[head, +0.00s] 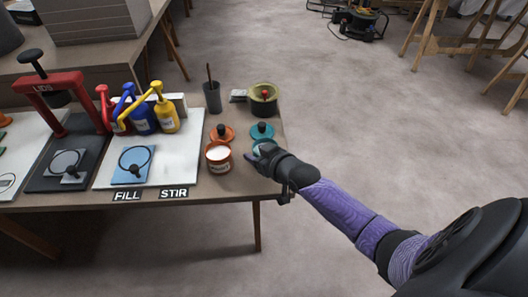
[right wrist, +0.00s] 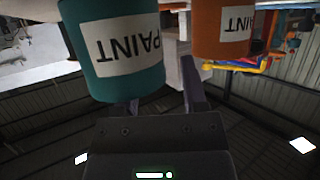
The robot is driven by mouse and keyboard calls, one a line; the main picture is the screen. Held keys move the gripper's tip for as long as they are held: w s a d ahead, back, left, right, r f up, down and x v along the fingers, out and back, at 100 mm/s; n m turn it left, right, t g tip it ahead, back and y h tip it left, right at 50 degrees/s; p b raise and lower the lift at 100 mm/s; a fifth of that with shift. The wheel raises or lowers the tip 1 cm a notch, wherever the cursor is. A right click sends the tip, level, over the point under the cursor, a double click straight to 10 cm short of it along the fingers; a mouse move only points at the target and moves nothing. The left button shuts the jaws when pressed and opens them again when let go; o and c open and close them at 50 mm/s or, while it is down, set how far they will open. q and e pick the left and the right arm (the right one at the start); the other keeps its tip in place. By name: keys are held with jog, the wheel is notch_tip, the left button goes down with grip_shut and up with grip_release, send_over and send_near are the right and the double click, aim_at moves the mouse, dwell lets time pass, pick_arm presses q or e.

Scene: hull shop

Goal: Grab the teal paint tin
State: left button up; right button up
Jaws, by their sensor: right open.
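The teal paint tin (right wrist: 122,78) fills the upper left of the right wrist view, upside down, with its white PAINT label showing. A teal lid with a dark knob (head: 262,131) lies just behind the tin. My left gripper is not in view.
An open orange paint tin (head: 218,160) stands close left of the teal one, with an orange lid (head: 221,134) behind it. A dark cup (head: 212,98) and an olive round container (head: 263,102) stand farther back. Pump bottles (head: 142,117) are at left.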

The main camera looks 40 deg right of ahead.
jog(key=shift+r, duration=0.1)
jog(key=c, duration=0.7)
grip_shut()
jog(key=shift+s, duration=0.1)
dwell(0.4)
